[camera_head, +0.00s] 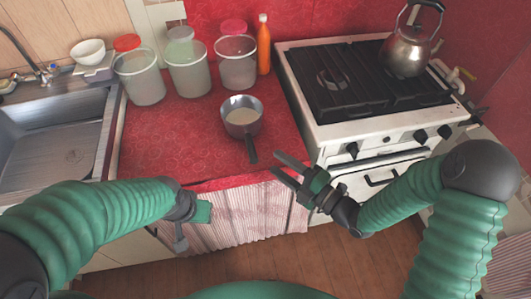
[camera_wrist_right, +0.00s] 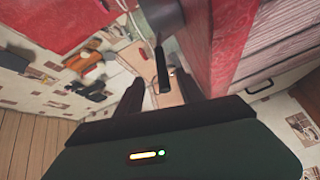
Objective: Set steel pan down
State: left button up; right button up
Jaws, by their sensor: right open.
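The steel pan (camera_head: 242,104) stands upright on the red counter, left of the stove, with something pale inside. Its dark handle points toward the counter's front edge. My right gripper (camera_head: 284,168) is open and empty, just right of the handle's end and apart from it. In the right wrist view the pan (camera_wrist_right: 160,17) is at the top, and its handle shows between the open fingers (camera_wrist_right: 158,88). My left gripper (camera_head: 191,222) hangs low in front of the counter's striped curtain, away from the pan; its fingers are partly hidden.
Several clear canisters (camera_head: 188,68) and an orange bottle (camera_head: 264,46) stand behind the pan. The stove (camera_head: 340,128) on the right carries a kettle (camera_head: 405,52). A sink (camera_head: 50,150) is at the left. The red counter (camera_head: 170,140) is bare left of the pan.

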jog(key=w+d+f+m+g+h, duration=0.1)
jog(key=d+f+m+g+h, duration=0.1)
jog(key=d+f+m+h, duration=0.7)
jog(key=s+d+r+m+g+h, duration=0.1)
jog(key=s+d+m+g+h, duration=0.1)
jog(key=s+m, duration=0.5)
jog(key=s+d+r+m+g+h, duration=0.1)
jog(key=s+d+m+g+h, duration=0.2)
jog(key=s+d+m, duration=0.4)
jog(key=m+g, duration=0.1)
jog(key=m, duration=0.1)
jog(key=shift+s+r+m, duration=0.25)
jog(key=shift+r+m, duration=0.05)
jog(key=shift+r, duration=0.1)
